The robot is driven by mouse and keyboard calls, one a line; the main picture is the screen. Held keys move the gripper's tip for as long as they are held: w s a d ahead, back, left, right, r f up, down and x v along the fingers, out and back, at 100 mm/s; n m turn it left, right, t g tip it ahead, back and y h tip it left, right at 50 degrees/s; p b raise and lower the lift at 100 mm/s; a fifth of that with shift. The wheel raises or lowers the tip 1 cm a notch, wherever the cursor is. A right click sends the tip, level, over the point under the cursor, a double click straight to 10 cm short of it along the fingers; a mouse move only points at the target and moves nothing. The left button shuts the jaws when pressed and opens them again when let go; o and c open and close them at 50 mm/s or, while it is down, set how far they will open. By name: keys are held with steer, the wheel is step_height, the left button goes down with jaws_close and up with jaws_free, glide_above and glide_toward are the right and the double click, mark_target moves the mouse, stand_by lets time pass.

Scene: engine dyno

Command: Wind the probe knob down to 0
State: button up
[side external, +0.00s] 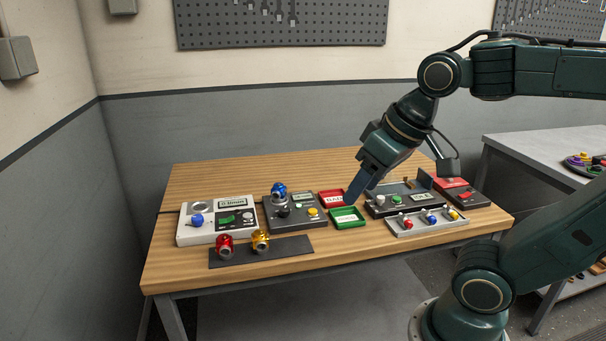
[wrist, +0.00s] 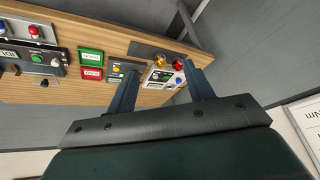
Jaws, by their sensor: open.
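No label that reads "probe" is legible, so I cannot tell for sure which knob is the probe knob. A white unit (side external: 240,233) at the left of the bench has a blue knob (side external: 197,220), a display and a green panel. A dark unit (side external: 309,222) beside it carries a blue fitting (side external: 279,191), a display and a yellow button. A dark unit (side external: 376,210) on the right has a pale knob (side external: 379,200) and a green button. My gripper (side external: 353,199) is open and empty above the green tray; its two fingers (wrist: 160,68) also show in the wrist view.
A green tray (side external: 334,222) and a red tray (side external: 322,193) lie mid-bench. A dark strip (side external: 285,253) holds a red and a gold fitting. A light rack (side external: 420,231) holds coloured parts at the front right. A red-topped unit (side external: 448,183) stands behind. The bench's left rear (side external: 215,178) is clear.

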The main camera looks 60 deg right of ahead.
steer(key=w+d+r+m+g, duration=0.1)
steer(key=w+d+r+m, duration=0.15)
steer(key=w+m, duration=0.4)
steer(key=m+g, duration=0.4)
steer(key=m, duration=0.8)
glide_above(284, 208)
step_height(284, 208, down, 13)
steer(key=shift+s, duration=0.1)
steer(key=shift+f, duration=0.15)
step_height(284, 208, down, 13)
steer(key=shift+f, duration=0.2)
steer(key=c, duration=1)
